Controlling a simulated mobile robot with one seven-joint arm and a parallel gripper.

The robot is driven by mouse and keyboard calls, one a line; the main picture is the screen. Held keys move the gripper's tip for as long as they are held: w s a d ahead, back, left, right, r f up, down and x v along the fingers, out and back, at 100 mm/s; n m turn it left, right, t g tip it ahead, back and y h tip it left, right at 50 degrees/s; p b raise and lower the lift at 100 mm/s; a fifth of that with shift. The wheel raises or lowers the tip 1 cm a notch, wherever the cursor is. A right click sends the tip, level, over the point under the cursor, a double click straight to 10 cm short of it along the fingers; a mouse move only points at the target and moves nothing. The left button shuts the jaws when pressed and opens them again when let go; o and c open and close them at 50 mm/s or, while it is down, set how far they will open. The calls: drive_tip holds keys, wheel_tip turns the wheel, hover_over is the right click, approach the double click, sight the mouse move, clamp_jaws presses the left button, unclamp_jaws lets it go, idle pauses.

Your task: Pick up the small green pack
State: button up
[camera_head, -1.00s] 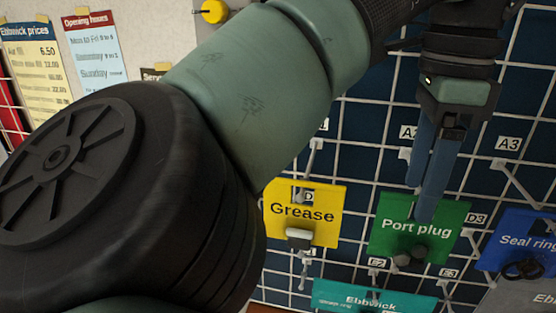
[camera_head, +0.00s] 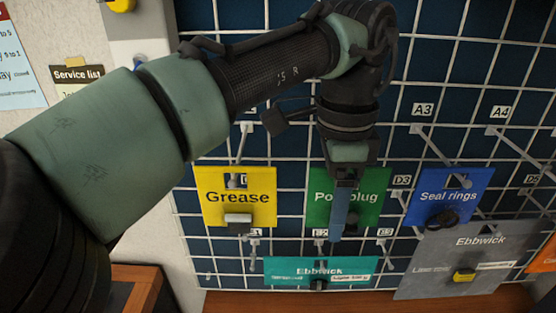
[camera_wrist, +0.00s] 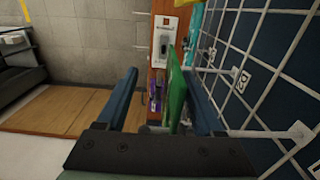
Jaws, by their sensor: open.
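The small green pack (camera_head: 371,205), labelled Port plug, hangs on the wire grid wall. My gripper (camera_head: 338,232) is in front of it, pointing down, and hides part of its label. In the wrist view the green pack (camera_wrist: 176,88) appears edge-on between the two blue fingers, nearer the right one. My gripper (camera_wrist: 160,75) is open there, and I see no finger closed on the pack. I cannot tell whether a finger touches it.
The yellow Grease pack (camera_head: 225,190) hangs to the left and the blue Seal rings pack (camera_head: 462,188) to the right. A teal Ebbwick pack (camera_head: 290,268) hangs below, and a larger grey pack (camera_head: 430,250) is at lower right. Bare pegs stick out from the grid.

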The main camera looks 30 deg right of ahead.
clamp_jaws()
drive_tip(key=shift+r, duration=0.1)
idle(0.3)
drive_tip(key=r+p, duration=0.2)
drive_tip(key=shift+p, duration=0.4)
drive_tip(key=s+a, duration=0.9)
drive_tip(key=s, duration=0.6)
drive_tip(key=shift+s+a+f, duration=0.15)
drive_tip(key=shift+a+f, duration=0.05)
drive_tip(key=shift+f, duration=0.15)
